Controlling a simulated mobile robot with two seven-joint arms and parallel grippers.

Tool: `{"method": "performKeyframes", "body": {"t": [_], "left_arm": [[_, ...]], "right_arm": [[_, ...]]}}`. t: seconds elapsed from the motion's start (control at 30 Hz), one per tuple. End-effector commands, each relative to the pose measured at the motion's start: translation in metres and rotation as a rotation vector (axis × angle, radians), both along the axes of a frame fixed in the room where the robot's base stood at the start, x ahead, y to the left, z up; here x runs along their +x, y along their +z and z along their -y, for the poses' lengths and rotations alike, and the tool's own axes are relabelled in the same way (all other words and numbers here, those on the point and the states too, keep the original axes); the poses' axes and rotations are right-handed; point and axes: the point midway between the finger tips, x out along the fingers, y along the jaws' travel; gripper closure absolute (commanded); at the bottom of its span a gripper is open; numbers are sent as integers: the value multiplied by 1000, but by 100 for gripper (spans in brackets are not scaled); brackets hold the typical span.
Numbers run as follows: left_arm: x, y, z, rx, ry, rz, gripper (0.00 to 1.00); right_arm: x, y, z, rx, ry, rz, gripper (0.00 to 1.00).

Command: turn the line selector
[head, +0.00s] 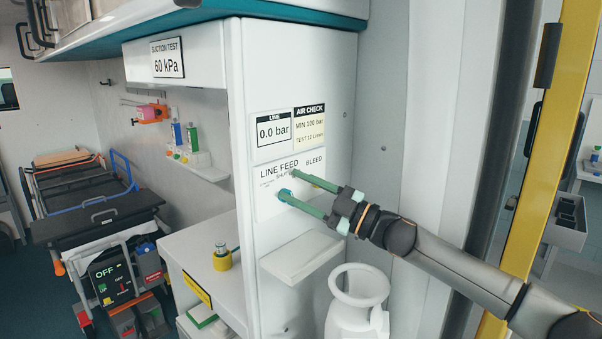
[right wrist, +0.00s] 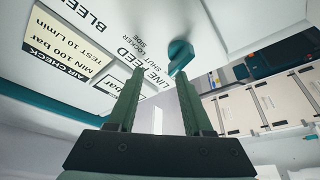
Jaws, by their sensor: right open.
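The line selector is a teal knob with a lever-like handle (right wrist: 181,55) on the white panel (head: 262,206) marked LINE FEED and BLEED. In the head view the lower finger hides most of it. My right gripper (head: 289,184) is open and empty, its green fingers reaching to the panel from the right. In the right wrist view the gripper (right wrist: 160,74) has the knob just beyond its fingertips, nearer the right-hand finger. The knob is not between the fingers; whether a finger touches it I cannot tell. My left gripper is not in view.
A LINE gauge label (head: 273,131) reads 0.0 bar, beside an AIR CHECK label (head: 310,126). Below the panel are a small white shelf (head: 300,256) and a white container with a ring-shaped rim (head: 358,306). A counter (head: 200,247) is at left, a yellow post (head: 545,140) at right.

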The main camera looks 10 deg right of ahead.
Motion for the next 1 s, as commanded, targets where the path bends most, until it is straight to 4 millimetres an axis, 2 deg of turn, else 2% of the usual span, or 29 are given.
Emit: {"method": "performKeyframes", "body": {"t": [0.03, 0.33, 0.73, 1.0], "left_arm": [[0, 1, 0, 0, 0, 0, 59], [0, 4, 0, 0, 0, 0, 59], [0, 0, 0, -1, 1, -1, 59], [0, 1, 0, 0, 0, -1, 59]], "right_arm": [[-8, 15, 0, 4, 1, 11, 59], [-48, 63, -9, 3, 1, 11, 59], [-110, 87, -23, 3, 1, 7, 59], [-131, 97, -27, 4, -1, 5, 59]]}}
